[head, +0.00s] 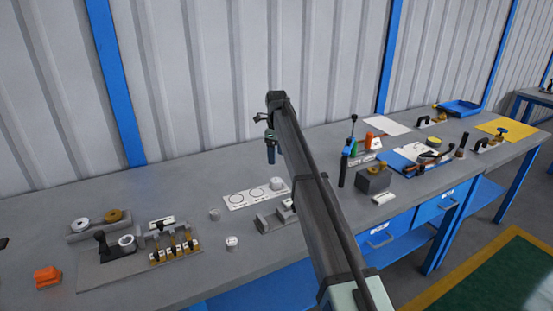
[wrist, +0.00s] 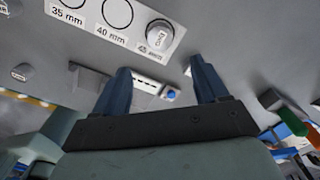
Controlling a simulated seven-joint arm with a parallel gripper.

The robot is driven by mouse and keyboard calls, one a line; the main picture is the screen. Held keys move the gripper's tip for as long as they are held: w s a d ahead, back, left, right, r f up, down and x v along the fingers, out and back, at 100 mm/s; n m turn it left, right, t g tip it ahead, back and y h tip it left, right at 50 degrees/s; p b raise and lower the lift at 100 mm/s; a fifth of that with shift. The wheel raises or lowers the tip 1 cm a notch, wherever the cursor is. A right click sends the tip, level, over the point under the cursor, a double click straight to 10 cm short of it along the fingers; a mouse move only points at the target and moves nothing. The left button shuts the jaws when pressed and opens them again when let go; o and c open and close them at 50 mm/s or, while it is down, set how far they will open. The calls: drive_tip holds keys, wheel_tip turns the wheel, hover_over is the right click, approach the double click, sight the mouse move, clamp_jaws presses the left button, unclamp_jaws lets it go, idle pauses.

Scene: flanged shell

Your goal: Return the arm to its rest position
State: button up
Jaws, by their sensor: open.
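My arm reaches out over the workbench (head: 170,220) in the head view. My gripper (head: 270,158) hangs at its far end, above the bench and pointing down, seen side-on. In the wrist view my gripper (wrist: 160,80) shows two dark blue fingers set wide apart with nothing between their tips. A white card (head: 240,198) with printed circles lies on the bench below; in the wrist view the card (wrist: 85,22) reads 35 mm and 40 mm. A round grey-white piece (wrist: 160,35) sits on its last circle.
A grey fixture (head: 268,222) stands near the card, partly behind my arm. Small round pieces (head: 232,243) stand nearby. A lever fixture (head: 120,262) and an orange block (head: 47,276) are at left. A grey block (head: 373,180) and a blue tray (head: 459,108) are at right.

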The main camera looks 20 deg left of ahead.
idle(0.4)
